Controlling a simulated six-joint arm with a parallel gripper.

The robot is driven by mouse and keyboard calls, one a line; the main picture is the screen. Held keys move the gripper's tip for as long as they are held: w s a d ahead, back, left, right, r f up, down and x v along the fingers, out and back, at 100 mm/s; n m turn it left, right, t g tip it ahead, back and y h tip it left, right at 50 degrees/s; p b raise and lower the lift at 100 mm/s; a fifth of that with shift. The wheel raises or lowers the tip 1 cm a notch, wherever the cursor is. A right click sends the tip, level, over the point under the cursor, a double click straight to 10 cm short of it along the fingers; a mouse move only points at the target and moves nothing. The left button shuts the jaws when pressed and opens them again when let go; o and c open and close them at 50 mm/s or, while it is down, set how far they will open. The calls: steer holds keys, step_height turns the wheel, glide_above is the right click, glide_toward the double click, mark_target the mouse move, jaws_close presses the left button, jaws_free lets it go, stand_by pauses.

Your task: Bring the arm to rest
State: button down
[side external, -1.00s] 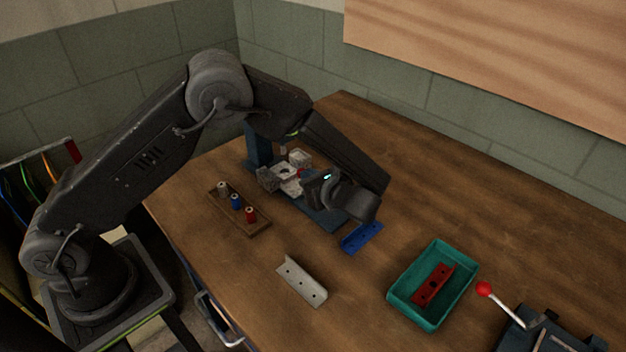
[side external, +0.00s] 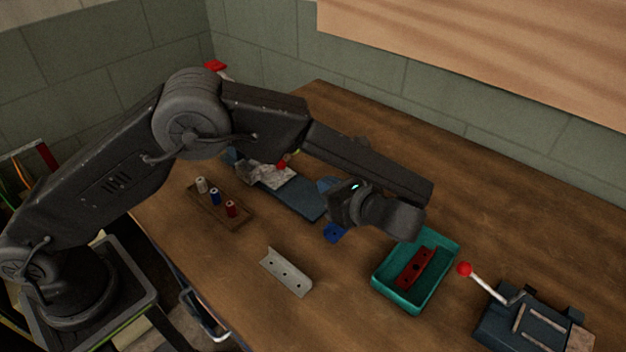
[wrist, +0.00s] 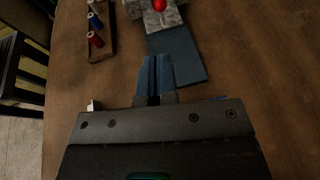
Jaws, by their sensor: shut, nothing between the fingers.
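My gripper (wrist: 154,82) shows in the wrist view with its two blue fingertips shut together and nothing between them. In the side external view my wrist is raised above the table, between the blue fixture and the teal tray, and my fingertips are hard to make out there. My arm reaches across the table from the left.
A blue fixture base (side external: 291,192) stands at the back. A rack of spools (side external: 220,205), a grey bracket (side external: 286,272) and a partly hidden blue bracket (side external: 334,233) lie on the table. A teal tray (side external: 379,284) holds a red bracket (side external: 415,270). A red-knobbed lever device (side external: 530,325) stands right.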

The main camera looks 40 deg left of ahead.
steer(key=s+a+r+n+g+h, duration=0.2)
steer(key=s+a+r+n+h, duration=0.55)
steer(key=a+r, duration=0.3)
steer(key=s+a+r+n+t+h, duration=0.1)
steer(key=s+r+n+t+h, duration=0.1)
steer(key=s+n, duration=0.4)
steer(key=s+a+r+n+t+h, duration=0.2)
steer(key=s+n+t+h, duration=0.1)
steer(key=s+n, duration=0.3)
steer(key=shift+s+r+h, duration=0.25)
steer(key=shift+s+h, duration=0.6)
steer(key=shift+s, duration=0.4)
